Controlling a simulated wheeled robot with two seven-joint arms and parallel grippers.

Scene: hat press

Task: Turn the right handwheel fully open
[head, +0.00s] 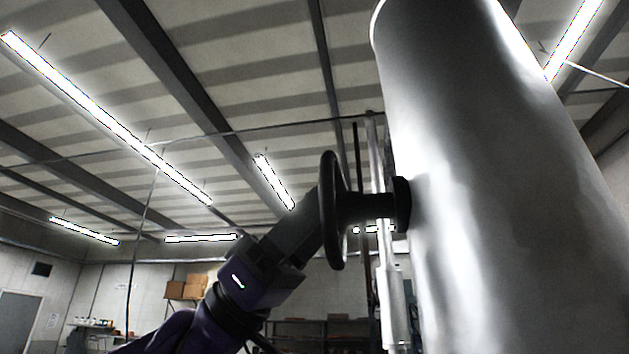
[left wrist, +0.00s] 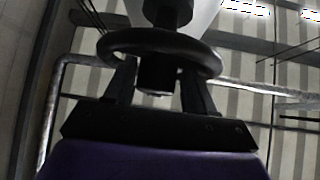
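A black handwheel (head: 329,212) stands on a short dark stem (head: 368,208) at the side of a large shiny metal cylinder (head: 480,180). It is the only handwheel in view. My left gripper (head: 316,212) comes up from the lower left and meets the wheel's near face. In the left wrist view, the wheel's rim (left wrist: 160,45) crosses above the hub (left wrist: 156,76). The two fingers are spread apart, one on each side of the hub, with their tips at the rim. Whether they touch it I cannot tell. My right gripper is not in view.
A vertical metal rod (head: 391,290) and thin pipes stand just behind the wheel, beside the cylinder. Shelves (head: 318,332), cardboard boxes (head: 187,288) and a door (head: 18,318) are far back. The space left of the wheel above my arm is free.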

